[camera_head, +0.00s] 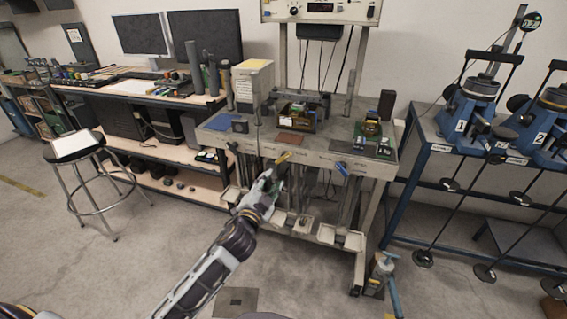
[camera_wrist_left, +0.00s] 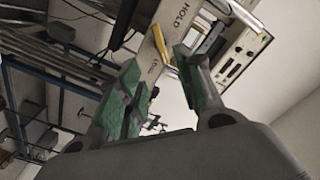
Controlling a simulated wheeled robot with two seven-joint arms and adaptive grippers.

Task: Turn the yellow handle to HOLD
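The yellow handle (camera_head: 283,158) is on the front edge of the grey test bench, left of a blue handle (camera_head: 342,168). My left gripper (camera_head: 274,178) is just below the yellow handle in the head view. In the left wrist view, my left gripper (camera_wrist_left: 160,82) is open, with its green-padded fingers apart. The yellow handle (camera_wrist_left: 161,46) shows beyond the gap between the fingertips, next to a panel with the label HOLD (camera_wrist_left: 178,17). I see no clear contact between fingers and handle. My right gripper is out of view.
The bench (camera_head: 310,157) carries several small fixtures. Small trays (camera_head: 340,237) stick out below its front. A stool (camera_head: 72,146) and a desk stand to the left. A blue rack (camera_head: 425,158) with blue machines stands to the right. The floor in front is mostly clear.

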